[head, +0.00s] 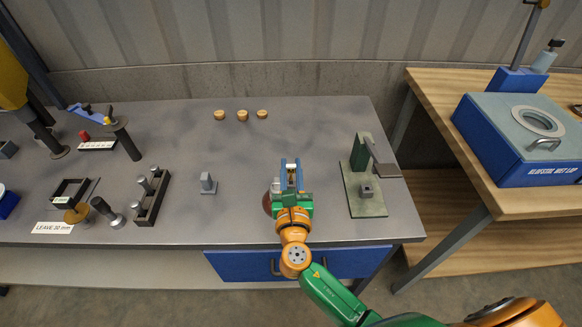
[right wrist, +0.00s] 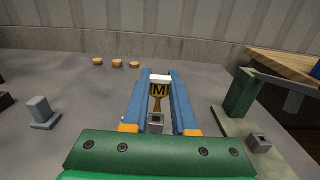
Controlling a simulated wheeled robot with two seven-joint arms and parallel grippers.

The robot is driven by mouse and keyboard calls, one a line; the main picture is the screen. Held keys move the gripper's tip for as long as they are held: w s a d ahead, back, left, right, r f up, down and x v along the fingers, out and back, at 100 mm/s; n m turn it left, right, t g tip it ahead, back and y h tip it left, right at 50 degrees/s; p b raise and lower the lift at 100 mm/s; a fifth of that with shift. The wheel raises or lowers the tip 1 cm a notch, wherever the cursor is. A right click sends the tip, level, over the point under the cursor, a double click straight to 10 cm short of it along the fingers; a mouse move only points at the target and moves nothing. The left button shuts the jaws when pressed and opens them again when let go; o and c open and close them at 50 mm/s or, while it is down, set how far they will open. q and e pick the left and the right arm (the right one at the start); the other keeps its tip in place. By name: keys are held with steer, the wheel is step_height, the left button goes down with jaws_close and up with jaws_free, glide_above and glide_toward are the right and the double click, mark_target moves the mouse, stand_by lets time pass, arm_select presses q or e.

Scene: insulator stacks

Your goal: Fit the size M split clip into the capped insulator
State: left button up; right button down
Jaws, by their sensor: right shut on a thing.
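My right gripper (head: 291,170) is over the right part of the grey bench, its blue fingers shut on a brass-coloured piece marked M, the size M split clip (right wrist: 159,91). The gripper also shows in the right wrist view (right wrist: 158,85), with a white part at the clip's far end and a small grey block below the clip. A reddish-brown rounded thing (head: 267,203) shows just left of the gripper, mostly hidden by it; I cannot tell if it is the capped insulator. Contact between clip and insulator cannot be made out. My left gripper is not in view.
A green stand (head: 368,203) with a dark arm and a small grey block is close on the right. A grey upright block (head: 208,184) stands to the left. Several round tan pieces (head: 243,115) lie at the back.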

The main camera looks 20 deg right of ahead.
mark_target(291, 175)
steer(key=shift+f+b, duration=1.15)
steer(key=shift+f, duration=0.4)
steer(key=c, duration=0.6)
jaws_free()
steer(key=v, duration=0.7)
steer(key=shift+s+b, duration=0.1)
steer(key=shift+b, duration=0.3)
